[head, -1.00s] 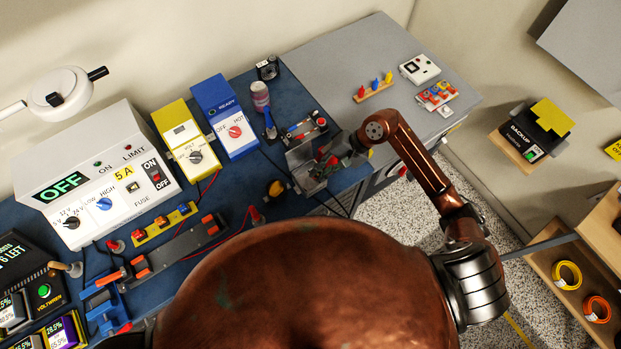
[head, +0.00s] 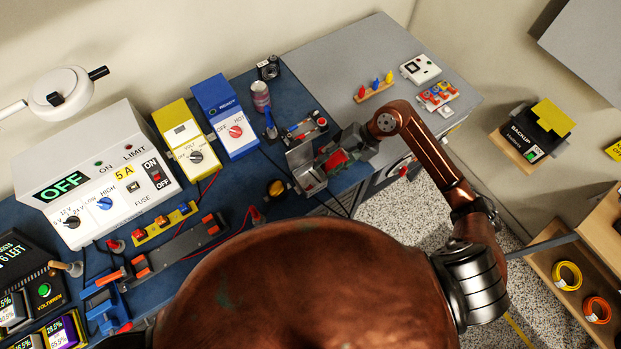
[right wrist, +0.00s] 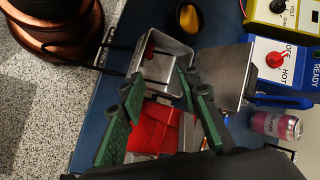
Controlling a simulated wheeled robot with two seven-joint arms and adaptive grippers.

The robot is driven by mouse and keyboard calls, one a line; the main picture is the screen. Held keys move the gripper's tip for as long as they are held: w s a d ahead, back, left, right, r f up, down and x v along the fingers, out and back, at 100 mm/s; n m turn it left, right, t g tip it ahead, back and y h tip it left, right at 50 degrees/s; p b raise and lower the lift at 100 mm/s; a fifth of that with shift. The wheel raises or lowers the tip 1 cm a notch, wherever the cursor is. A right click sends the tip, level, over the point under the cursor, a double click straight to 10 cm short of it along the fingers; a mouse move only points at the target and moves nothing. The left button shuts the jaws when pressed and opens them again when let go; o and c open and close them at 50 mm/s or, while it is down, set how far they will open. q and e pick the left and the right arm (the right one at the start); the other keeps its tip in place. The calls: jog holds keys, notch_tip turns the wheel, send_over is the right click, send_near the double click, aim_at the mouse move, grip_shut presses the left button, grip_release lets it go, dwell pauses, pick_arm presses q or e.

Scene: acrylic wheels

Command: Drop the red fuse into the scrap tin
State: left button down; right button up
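The scrap tin (head: 311,181) is an open metal box with its lid raised, near the right end of the blue bench mat. It also shows in the right wrist view (right wrist: 168,68), where a small red piece (right wrist: 149,50), apparently the red fuse, lies inside against the wall. My right gripper (right wrist: 160,82) has its green-padded fingers spread apart with nothing held between them. It is beside the tin, on its right in the head view (head: 352,147). My left gripper is not in view.
A larger red block (right wrist: 152,127) shows below the right fingers, close to the tin. The grey cabinet top (head: 340,55) has free room.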

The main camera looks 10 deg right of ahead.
jog(key=v, duration=0.8)
jog(key=shift+d+r, duration=0.1)
